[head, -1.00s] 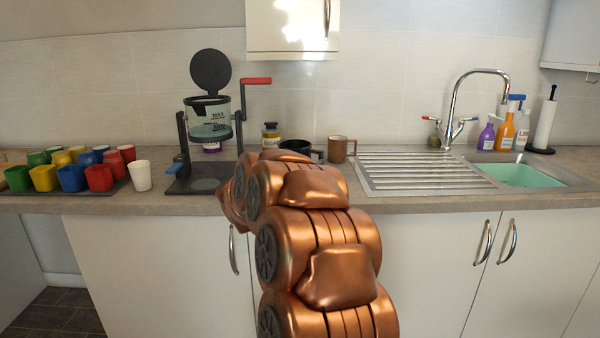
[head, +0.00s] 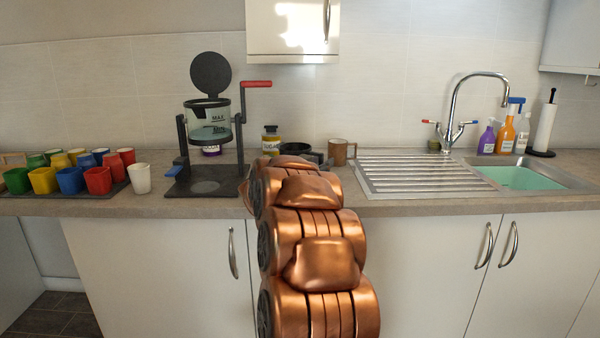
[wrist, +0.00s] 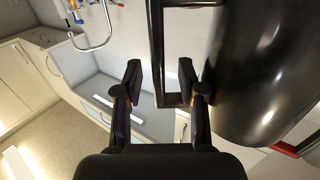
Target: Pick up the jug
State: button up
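The black jug (head: 294,147) stands on the counter in the head view, mostly hidden behind my copper arm. In the wrist view a large glossy black body, the jug (wrist: 265,70), fills the right side, with its squared handle (wrist: 156,50) on its left. My gripper (wrist: 163,88) is open in the wrist view. The upright bar of the handle shows between the two fingers, with the right finger close to the jug's body. I cannot tell whether either finger touches it.
A brown mug (head: 338,151) stands right of the jug, and a sugar jar (head: 271,140) stands behind it to the left. A black-framed press (head: 208,130) and several coloured cups (head: 70,177) are left. The ribbed drainer (head: 420,174) and sink (head: 525,177) are right.

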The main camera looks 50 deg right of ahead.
grip_shut()
dwell(0.6)
